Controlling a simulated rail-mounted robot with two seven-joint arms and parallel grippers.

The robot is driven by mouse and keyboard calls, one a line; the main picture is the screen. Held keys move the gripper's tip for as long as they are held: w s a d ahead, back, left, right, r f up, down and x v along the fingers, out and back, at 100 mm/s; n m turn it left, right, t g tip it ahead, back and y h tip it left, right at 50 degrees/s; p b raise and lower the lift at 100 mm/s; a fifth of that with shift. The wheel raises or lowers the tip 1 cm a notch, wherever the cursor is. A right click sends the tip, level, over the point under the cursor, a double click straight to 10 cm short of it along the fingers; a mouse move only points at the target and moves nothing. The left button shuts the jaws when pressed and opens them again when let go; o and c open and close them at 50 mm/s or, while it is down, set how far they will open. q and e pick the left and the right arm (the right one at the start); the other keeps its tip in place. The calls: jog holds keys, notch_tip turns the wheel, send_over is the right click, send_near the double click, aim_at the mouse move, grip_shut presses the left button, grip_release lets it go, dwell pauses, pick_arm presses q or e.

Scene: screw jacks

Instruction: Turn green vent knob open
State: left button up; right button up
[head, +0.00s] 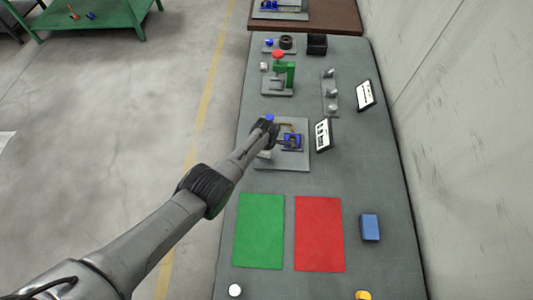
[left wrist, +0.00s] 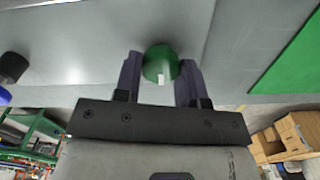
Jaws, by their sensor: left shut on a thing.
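The green vent knob (left wrist: 160,62) shows in the left wrist view as a round green cap with a white mark on its near edge. My left gripper (left wrist: 160,76) has one dark finger on each side of the knob and is shut on it. In the head view my left arm reaches from the lower left to a grey base plate (head: 295,161) with a blue part (head: 291,142) on it. My left gripper and arm hide the green knob there. My right gripper is in neither view.
A blue knob (head: 269,118) is close to my left gripper. A tilted card (head: 323,135) stands right of the plate. A green press-like device (head: 284,74) stands farther back. A green mat (head: 259,231), a red mat (head: 319,234) and a blue block (head: 370,227) lie nearer.

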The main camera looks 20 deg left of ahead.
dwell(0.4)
pick_arm(q)
jog(key=o, duration=0.9)
jog(key=shift+r+p, duration=0.4)
jog(key=shift+r, duration=0.1)
notch_tip(320, 180, up, 6)
jog(key=p, duration=0.4)
jog(key=shift+r+p, duration=0.75)
jog(key=shift+r, duration=2.7)
